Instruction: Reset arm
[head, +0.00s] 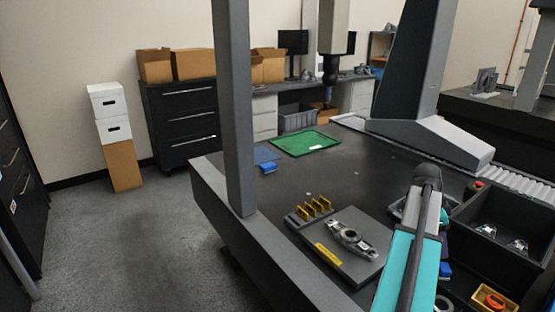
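My arm (405,262), with teal panels and a dark cover, rises from the bottom edge at the lower right of the head view. Its upper visible end is a dark rounded joint (428,175) over the black table of the measuring machine (340,180). I cannot make out my gripper or its fingertips. A grey shape (398,209) shows just left of the arm, partly hidden by it, and I cannot tell what it is.
A fixture plate (350,270) holds a grey metal part (350,237) beside yellow clips (318,206). A black bin (497,232) stands right of my arm. A green tray (304,142) lies farther back. A grey gantry column (238,110) rises at left. The table's middle is mostly clear.

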